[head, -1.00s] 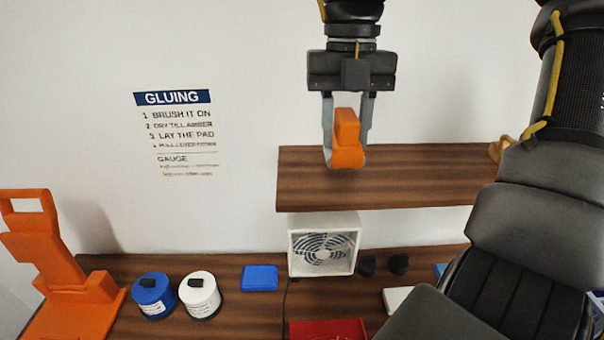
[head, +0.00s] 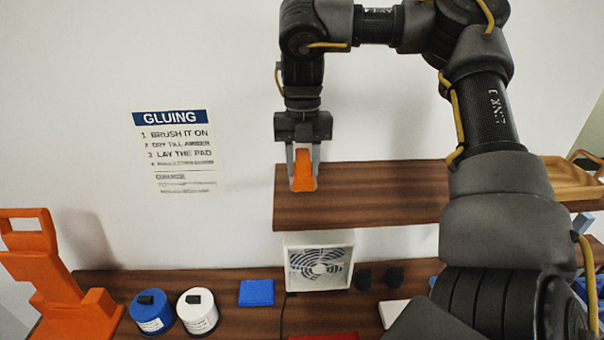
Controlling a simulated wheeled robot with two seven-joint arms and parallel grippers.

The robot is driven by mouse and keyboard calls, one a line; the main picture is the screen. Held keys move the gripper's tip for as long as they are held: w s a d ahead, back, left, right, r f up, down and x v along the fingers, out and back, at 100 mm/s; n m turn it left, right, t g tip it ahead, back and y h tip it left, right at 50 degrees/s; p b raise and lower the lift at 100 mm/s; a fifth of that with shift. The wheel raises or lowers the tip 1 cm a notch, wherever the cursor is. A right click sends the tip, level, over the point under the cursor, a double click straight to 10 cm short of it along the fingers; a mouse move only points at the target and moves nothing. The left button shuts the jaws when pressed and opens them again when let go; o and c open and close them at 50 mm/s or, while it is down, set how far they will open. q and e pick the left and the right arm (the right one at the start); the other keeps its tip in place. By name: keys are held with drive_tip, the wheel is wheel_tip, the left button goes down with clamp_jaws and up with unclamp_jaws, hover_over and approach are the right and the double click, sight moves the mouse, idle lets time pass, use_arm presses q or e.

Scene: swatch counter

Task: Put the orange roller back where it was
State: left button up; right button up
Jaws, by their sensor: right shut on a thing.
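The orange roller (head: 303,172) is in the jaws of my right gripper (head: 303,184), which is shut on it. It hangs upright at the left end of the wooden shelf (head: 370,205). Its lower end shows against the shelf's top; I cannot tell whether it touches the board. The fingers cover its sides. My left gripper is not in view.
Below stand a white fan (head: 319,262), a blue pad (head: 257,292), a blue tin (head: 151,311), a white tin (head: 197,311) and an orange stand (head: 48,270). A wooden tray (head: 572,178) is at the shelf's right end. The shelf's middle looks clear.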

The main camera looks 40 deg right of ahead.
drive_tip(key=shift+w+f, duration=0.15)
drive_tip(key=shift+f, duration=0.05)
wheel_tip(320, 180, down, 2)
drive_tip(key=shift+f, duration=0.25)
drive_tip(key=shift+w+d+f, duration=0.15)
drive_tip(key=shift+d+f, duration=0.05)
drive_tip(key=shift+f, duration=0.25)
drive_tip(key=shift+a, duration=0.1)
